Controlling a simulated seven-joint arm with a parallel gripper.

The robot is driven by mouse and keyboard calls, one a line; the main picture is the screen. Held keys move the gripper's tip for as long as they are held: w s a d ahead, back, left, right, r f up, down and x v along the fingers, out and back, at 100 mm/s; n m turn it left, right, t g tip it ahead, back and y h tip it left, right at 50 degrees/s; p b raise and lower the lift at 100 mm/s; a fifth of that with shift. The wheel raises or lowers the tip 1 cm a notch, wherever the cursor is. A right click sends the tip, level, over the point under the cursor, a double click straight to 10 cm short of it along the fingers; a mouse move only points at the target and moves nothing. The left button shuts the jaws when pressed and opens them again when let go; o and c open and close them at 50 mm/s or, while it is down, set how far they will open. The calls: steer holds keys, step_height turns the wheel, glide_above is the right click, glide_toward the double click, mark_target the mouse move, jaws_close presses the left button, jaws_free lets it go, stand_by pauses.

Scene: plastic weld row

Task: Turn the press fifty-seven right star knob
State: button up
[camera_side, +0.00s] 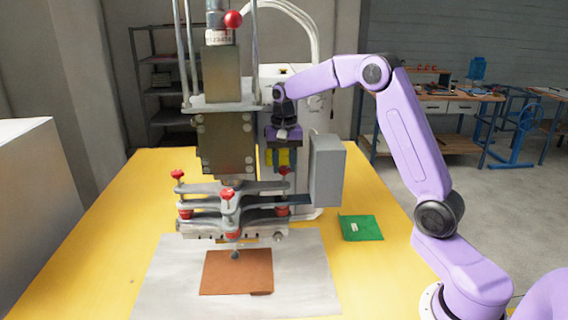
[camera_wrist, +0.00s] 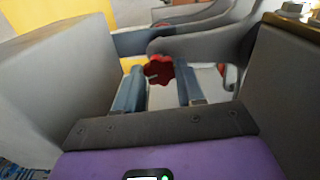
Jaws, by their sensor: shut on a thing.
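The press (camera_side: 225,140) stands on the yellow table with red star knobs on its lower frame. The right star knob (camera_side: 284,171) is small and partly hidden in the side view, just under my gripper (camera_side: 282,165), which points down from above. In the wrist view the red, lobed knob (camera_wrist: 158,70) sits between the two blue-grey fingertips of my gripper (camera_wrist: 159,74). My gripper is shut on this knob. The contact itself is hard to make out.
A grey box (camera_side: 327,170) stands close to the right of my gripper. The left star knob (camera_side: 178,174) and front star knob (camera_side: 228,194) are on the same frame. A brown sheet (camera_side: 236,273) lies in front and a green packet (camera_side: 361,228) at the right.

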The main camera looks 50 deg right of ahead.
mark_target(284, 168)
steer(key=n, duration=1.1)
steer(key=shift+n, duration=1.9)
steer(key=o, duration=1)
steer(key=shift+r, duration=0.1)
step_height(284, 168, up, 17)
steer(key=shift+r, duration=0.15)
